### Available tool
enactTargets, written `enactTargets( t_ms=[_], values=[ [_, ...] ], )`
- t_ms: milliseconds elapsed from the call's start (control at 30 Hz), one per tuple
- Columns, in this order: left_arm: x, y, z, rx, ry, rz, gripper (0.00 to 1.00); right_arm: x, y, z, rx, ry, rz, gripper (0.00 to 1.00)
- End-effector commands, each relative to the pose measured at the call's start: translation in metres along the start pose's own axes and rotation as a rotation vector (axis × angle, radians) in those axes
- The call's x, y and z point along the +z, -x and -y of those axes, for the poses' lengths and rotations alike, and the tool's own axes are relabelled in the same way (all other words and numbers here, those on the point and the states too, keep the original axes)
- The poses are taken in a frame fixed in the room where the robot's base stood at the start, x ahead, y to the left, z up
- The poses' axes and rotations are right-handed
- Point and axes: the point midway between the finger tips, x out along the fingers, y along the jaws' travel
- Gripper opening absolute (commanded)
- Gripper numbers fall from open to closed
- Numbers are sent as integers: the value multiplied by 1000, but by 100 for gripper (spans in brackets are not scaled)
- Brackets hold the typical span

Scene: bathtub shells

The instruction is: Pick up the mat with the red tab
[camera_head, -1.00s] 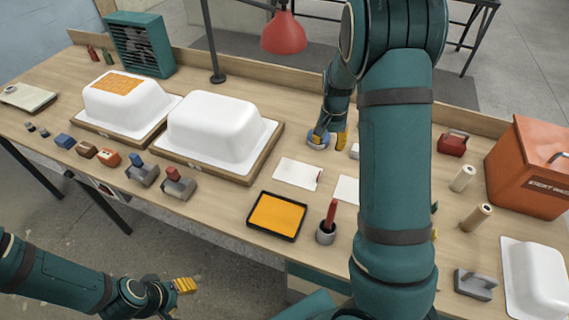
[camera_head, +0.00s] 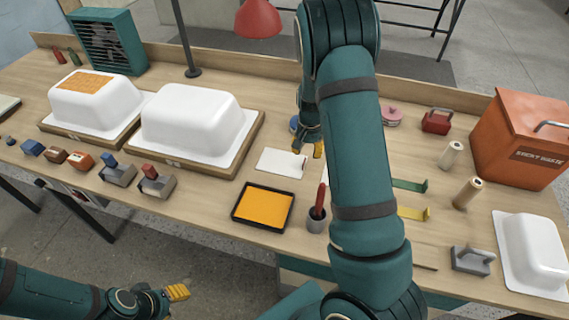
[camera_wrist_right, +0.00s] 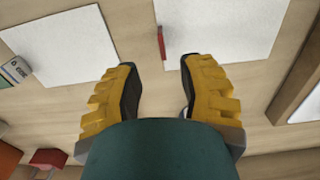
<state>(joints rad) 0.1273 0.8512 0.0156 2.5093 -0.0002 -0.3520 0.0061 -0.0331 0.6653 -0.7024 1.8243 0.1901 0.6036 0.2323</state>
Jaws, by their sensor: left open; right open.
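My right gripper (camera_head: 318,150) is above the bench by the mat's tab end. In the wrist view its open yellow fingers (camera_wrist_right: 158,70) frame the tab from either side, with nothing held. A second white mat (camera_wrist_right: 60,47) lies to the left there, mostly hidden by my arm in the head view. My left gripper (camera_head: 178,292) is open and empty, off the bench's front.
Two white tub moulds (camera_head: 195,122) stand on wooden bases at left. An orange box (camera_head: 520,140) and a white tub (camera_head: 535,250) are at right.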

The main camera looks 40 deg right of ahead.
Motion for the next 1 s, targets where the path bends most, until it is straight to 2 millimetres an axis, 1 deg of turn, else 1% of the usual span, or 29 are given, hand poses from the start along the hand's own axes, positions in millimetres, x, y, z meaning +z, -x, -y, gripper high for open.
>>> enactTargets(
  t_ms=[300, 400, 600, 633, 667, 700, 733, 1000],
  values=[
    [4, -12, 4, 1, -2, 7, 47, -2, -43, 3, 2, -2, 2, 39],
    [4, -13, 5, 1, -3, 7, 47, -2, -49, 4, 0, -1, 1, 39],
    [3, -12, 4, 1, -3, 7, 47, -2, -49, 4, -1, 0, 0, 39],
    [3, -12, 4, 1, -3, 6, 47, -2, -49, 4, -1, 0, 0, 35],
    [3, -12, 5, 1, -3, 6, 47, -2, -49, 4, -1, 0, 0, 24],
    [3, -12, 5, 1, -3, 6, 47, -2, -49, 4, 0, 0, 0, 10],
    [3, -12, 5, 1, -3, 6, 47, -2, -49, 4, 0, 0, 0, 0],
    [3, -12, 5, 1, -3, 6, 47, -2, -49, 4, 0, 0, 0, 0]
  ],
)
